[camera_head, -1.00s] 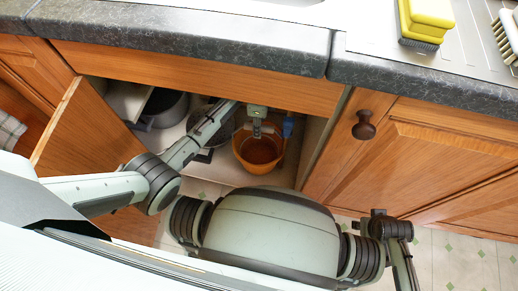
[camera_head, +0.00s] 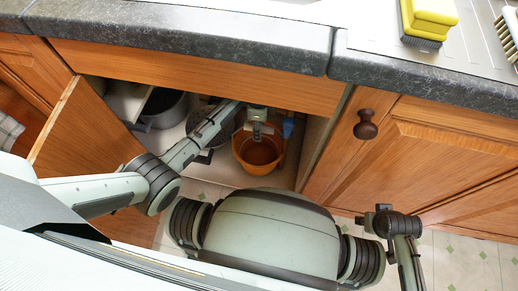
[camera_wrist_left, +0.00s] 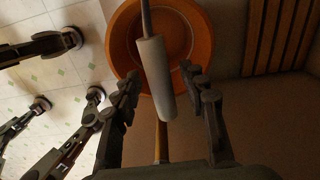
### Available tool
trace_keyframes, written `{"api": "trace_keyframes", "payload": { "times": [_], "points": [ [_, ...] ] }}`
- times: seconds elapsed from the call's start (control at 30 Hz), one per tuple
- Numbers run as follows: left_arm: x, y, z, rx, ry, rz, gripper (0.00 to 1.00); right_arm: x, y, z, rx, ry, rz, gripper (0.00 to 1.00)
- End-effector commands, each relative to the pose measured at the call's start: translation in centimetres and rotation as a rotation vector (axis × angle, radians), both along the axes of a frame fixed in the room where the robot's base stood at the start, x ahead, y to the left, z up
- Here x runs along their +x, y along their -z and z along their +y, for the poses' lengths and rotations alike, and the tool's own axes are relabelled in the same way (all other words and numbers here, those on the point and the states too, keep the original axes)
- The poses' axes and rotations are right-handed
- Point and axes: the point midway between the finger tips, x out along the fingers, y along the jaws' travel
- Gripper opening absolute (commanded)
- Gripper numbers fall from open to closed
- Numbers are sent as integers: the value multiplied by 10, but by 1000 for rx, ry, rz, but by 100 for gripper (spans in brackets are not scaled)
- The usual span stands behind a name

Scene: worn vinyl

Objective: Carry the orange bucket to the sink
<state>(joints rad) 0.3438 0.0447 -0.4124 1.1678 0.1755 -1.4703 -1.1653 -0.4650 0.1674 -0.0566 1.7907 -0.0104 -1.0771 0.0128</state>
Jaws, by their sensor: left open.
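The orange bucket (camera_head: 262,168) stands inside the open cabinet under the counter. My left arm reaches into the cabinet, and its gripper (camera_head: 257,132) is over the bucket. In the left wrist view the bucket (camera_wrist_left: 122,38) is beyond the fingers. Its handle has a pale cylindrical grip (camera_wrist_left: 155,78) lying between the two spread fingers of my left gripper (camera_wrist_left: 161,86), which is open around it. Whether a finger touches the grip I cannot tell. Of the sink, only a pale ribbed drainer surface (camera_head: 472,58) shows at the top right.
A dark pot (camera_head: 165,106) stands left of the bucket and a blue object (camera_head: 288,127) right of it. The cabinet door (camera_head: 88,140) hangs open at the left. The dark counter edge (camera_head: 200,35) overhangs the opening. A yellow sponge brush (camera_head: 428,20) lies on the drainer.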

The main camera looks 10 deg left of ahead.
Motion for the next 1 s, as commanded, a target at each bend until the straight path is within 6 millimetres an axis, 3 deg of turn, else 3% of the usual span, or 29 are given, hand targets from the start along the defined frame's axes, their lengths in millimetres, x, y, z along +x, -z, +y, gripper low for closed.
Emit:
{"api": "trace_keyframes", "payload": {
  "times": [1.0],
  "points": [
    [0, 0, 0, 0, 0, -1, 43, 0, -13, 0, 0, 0, 0, 40]
  ]
}}
